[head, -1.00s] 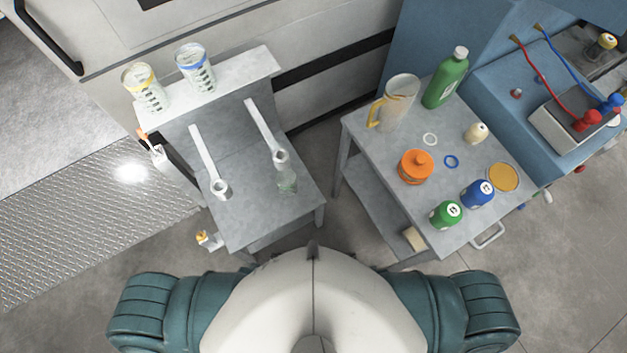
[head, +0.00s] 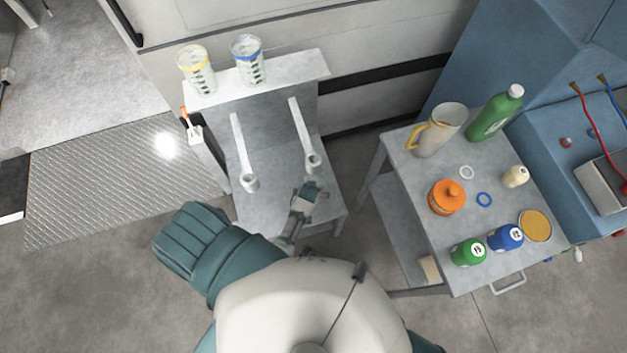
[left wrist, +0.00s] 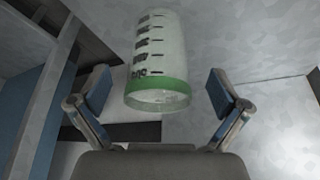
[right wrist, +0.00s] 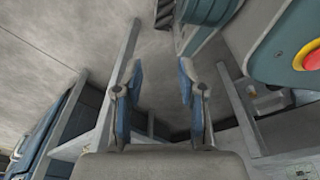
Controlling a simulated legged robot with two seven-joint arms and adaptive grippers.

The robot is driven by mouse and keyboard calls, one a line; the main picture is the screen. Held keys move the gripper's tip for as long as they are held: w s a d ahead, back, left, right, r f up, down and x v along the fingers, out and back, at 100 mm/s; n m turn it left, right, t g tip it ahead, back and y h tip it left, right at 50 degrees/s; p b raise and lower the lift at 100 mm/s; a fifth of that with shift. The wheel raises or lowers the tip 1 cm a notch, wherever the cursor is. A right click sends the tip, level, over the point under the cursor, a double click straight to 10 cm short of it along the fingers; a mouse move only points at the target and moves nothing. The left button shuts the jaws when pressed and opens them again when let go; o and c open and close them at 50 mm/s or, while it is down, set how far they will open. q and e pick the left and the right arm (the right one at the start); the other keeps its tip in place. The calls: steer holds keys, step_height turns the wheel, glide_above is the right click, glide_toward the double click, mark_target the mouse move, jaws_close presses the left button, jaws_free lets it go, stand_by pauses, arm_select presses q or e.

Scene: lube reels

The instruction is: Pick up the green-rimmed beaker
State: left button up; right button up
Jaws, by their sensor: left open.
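The green-rimmed beaker (left wrist: 158,55) is clear with dark graduation marks. In the left wrist view its green rim faces my left gripper (left wrist: 158,95), whose two fingers stand open on either side with a gap to each. In the head view my left gripper (head: 308,193) is over the right front of the grey stand and mostly hides the beaker. My right gripper (right wrist: 158,82) is open and empty in the right wrist view, with no beaker near it; it does not show in the head view.
A yellow-rimmed beaker (head: 203,78) and a blue-rimmed beaker (head: 249,66) stand on the stand's upper shelf (head: 290,75). Two pale arms with ring ends (head: 250,182) rise beside the gripper. The right table (head: 455,270) holds a jug (head: 440,130) and several bottles.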

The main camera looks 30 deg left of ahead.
mark_target(318, 178)
arm_select(q)
steer(key=w+f, duration=0.1)
steer(key=w+a+b, duration=0.1)
steer(key=w+f, duration=0.1)
steer(key=w, duration=0.1)
steer(key=shift+a+f, duration=0.35)
steer(key=shift+s, duration=0.1)
steer(key=c, duration=1.1)
arm_select(e)
steer(key=shift+w+r, duration=0.95)
steer(key=shift+r, duration=0.2)
